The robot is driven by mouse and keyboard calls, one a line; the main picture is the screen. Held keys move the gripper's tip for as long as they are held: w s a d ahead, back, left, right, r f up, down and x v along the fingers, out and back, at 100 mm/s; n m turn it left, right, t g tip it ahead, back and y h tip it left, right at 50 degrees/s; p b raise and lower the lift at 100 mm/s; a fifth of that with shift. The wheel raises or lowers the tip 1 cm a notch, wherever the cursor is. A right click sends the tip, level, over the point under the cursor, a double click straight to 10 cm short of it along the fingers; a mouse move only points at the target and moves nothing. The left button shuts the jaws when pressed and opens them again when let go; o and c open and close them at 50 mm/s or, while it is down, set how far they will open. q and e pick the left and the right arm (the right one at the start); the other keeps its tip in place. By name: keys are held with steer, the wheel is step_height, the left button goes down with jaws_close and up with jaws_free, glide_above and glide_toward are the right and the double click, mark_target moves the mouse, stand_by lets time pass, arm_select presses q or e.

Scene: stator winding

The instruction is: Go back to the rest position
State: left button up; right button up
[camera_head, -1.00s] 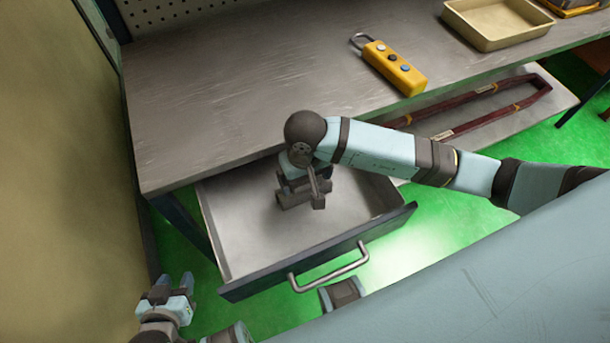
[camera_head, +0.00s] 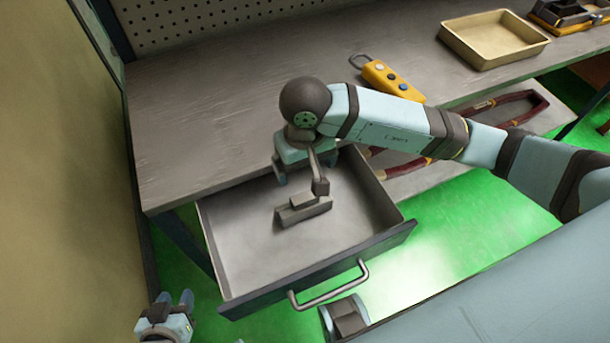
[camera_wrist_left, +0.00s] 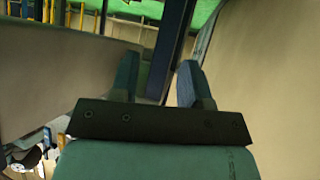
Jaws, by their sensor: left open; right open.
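My right gripper (camera_head: 306,172) is over the open drawer (camera_head: 368,253), pointing down, with its jaws partly hidden by its own wrist. A dark grey blocky tool (camera_head: 303,212) with an upright arm rests on the drawer floor, just below and in front of the right gripper. They look apart, though the upright arm overlaps the gripper in the picture. My left gripper (camera_head: 175,300) is low at the lower left, beside the drawer and near the tan panel. In the left wrist view its two blue fingers (camera_wrist_left: 160,80) are spread with nothing between them.
The grey workbench (camera_head: 220,110) spans above the drawer. A yellow control pendant (camera_head: 391,80) and a beige tray (camera_head: 492,42) lie on it. A tan panel (camera_head: 60,180) closes off the left. Dark red bars (camera_head: 507,105) lie on a lower shelf. Green floor is open to the right.

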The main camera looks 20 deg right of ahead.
steer(key=shift+r, duration=0.4)
